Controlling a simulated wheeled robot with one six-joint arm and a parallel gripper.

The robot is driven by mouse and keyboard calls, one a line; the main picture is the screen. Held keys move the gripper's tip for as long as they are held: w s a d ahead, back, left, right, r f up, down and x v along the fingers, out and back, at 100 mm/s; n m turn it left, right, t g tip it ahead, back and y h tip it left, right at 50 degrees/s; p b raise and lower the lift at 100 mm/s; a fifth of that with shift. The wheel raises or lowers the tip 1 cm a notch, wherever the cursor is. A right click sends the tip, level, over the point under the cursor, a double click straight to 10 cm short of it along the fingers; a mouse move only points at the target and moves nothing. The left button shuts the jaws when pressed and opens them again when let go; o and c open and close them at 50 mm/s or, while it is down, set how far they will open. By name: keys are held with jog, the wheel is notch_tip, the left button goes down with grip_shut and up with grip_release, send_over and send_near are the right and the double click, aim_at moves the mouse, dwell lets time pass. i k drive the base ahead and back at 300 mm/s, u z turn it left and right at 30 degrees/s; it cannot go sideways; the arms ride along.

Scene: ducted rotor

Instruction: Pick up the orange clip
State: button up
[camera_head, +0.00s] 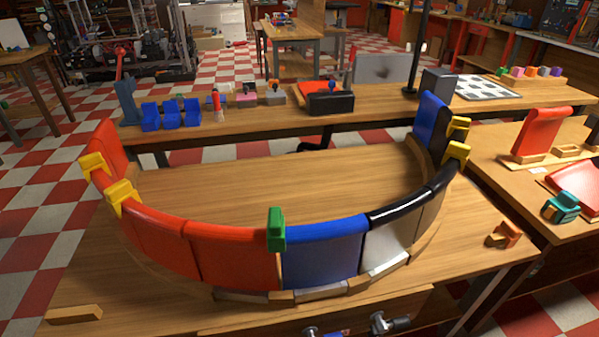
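The orange clip (505,235) lies by itself on the right part of the wooden table (455,250), close to its right edge. It is outside the curved ring of panels and looks small and blocky. Nothing is seen touching it except the table top. My gripper is not seen in this view.
A curved wall of red panels (235,262), a blue panel (322,257) and black-and-white panels (395,230) stands left of the clip. Yellow clips (121,196) and a green clip (276,230) sit on its rim. A teal clip (562,207) is on the side table (490,170).

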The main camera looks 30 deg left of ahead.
aim_at(512, 233)
jog(key=z, duration=0.4)
jog(key=i, duration=1.45)
jog(key=u, duration=0.7)
